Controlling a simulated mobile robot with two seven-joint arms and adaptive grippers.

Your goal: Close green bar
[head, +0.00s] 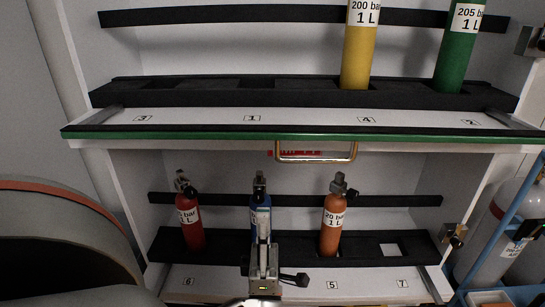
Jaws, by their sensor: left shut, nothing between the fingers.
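The green bar (200,135) is a long strip along the front edge of the upper shelf, running almost the full width of the panel. A gold loop handle (316,159) hangs just below it, right of the middle. My left gripper (263,240) is shut and empty, pointing up in front of the lower shelf. It is below the bar, left of the handle, and apart from both. It partly hides a blue bottle (259,200). My right gripper does not show.
A yellow bottle (358,50) and a green bottle (457,50) stand on the upper shelf. A red bottle (190,220) and an orange bottle (332,220) stand below. Latches (453,237) are at the right side. A grey cylinder (500,225) stands at the far right.

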